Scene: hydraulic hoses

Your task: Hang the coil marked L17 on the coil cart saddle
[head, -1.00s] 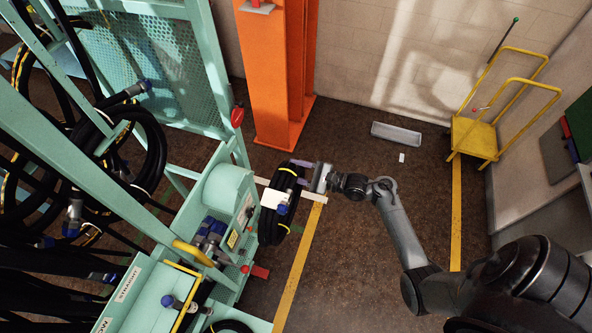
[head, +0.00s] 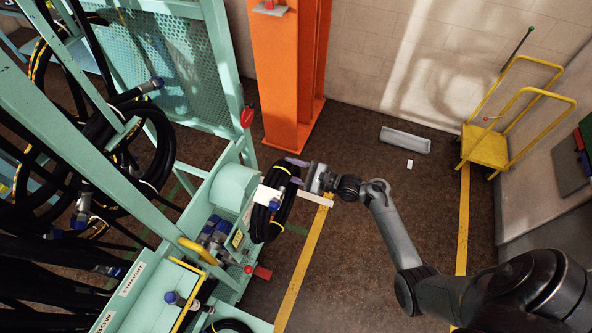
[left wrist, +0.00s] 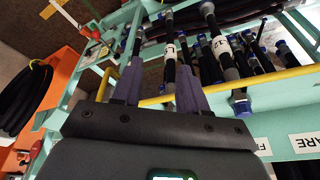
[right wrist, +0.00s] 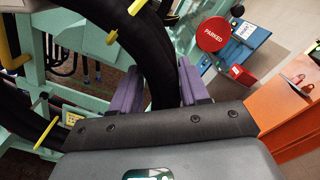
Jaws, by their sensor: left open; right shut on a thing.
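The black hose coil (head: 284,213) has yellow bands and a white tag (head: 266,196), whose writing I cannot read. My right gripper (head: 297,166) is shut on the coil's upper right side and holds it upright beside the coil cart. In the right wrist view, the thick black hose (right wrist: 150,62) runs between the purple fingers (right wrist: 160,95). The rounded teal saddle (head: 232,187) on the cart is just left of the coil; whether they touch is unclear. My left gripper (left wrist: 158,88) is open in the left wrist view, in front of labelled hoses (left wrist: 170,55). The head view does not show it.
A teal rack with hanging hoses (head: 150,150) fills the left. An orange post (head: 287,75) stands behind the coil. A yellow trolley (head: 485,147) and a grey tray (head: 405,140) are at the back right. Floor right of the cart is clear.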

